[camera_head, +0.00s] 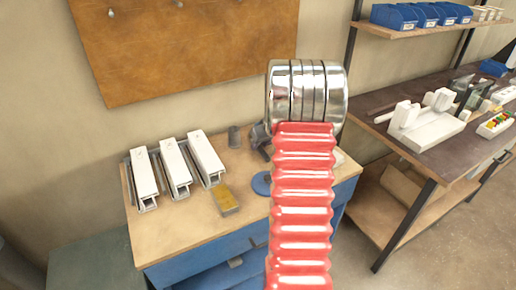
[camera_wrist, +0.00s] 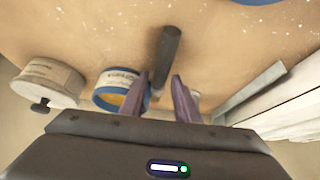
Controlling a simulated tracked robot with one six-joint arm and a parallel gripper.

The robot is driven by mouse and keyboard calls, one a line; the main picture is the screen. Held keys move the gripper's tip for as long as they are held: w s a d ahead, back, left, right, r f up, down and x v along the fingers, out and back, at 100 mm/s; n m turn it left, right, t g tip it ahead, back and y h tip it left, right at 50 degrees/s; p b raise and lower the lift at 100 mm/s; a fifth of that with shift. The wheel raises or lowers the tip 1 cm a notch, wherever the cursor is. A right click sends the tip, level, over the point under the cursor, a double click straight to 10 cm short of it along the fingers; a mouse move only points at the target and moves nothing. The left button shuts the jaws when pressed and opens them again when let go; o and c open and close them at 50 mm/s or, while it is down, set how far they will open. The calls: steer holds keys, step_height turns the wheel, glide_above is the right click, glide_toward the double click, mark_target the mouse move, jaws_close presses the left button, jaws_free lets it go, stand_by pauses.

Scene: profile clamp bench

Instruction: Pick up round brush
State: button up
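A dark grey rod-like thing (camera_wrist: 167,52) with a small lighter tip shows in the wrist view and looks like the round brush, though no bristles can be made out. Its lower end appears between the two fingers of my gripper (camera_wrist: 160,92). The fingers are apart, and I see no clear contact with it. In the head view my gripper (camera_head: 260,138) is a dark shape over the back of the bench. My red and chrome arm hides much of it and the bench there; I cannot pick out the brush in that view.
The wooden bench (camera_head: 165,232) carries white profiles (camera_head: 176,167) at left, a yellow block (camera_head: 224,201), a blue disc (camera_head: 261,183) and a grey cylinder (camera_head: 234,137). In the wrist view a blue-rimmed roll (camera_wrist: 115,88) and a white round container (camera_wrist: 48,82) stand left of the fingers.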

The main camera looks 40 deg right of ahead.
steer(key=shift+w+d+f, duration=0.1)
steer(key=shift+w+f, duration=0.15)
steer(key=shift+f, duration=0.15)
steer(key=shift+c, duration=0.6)
jaws_close()
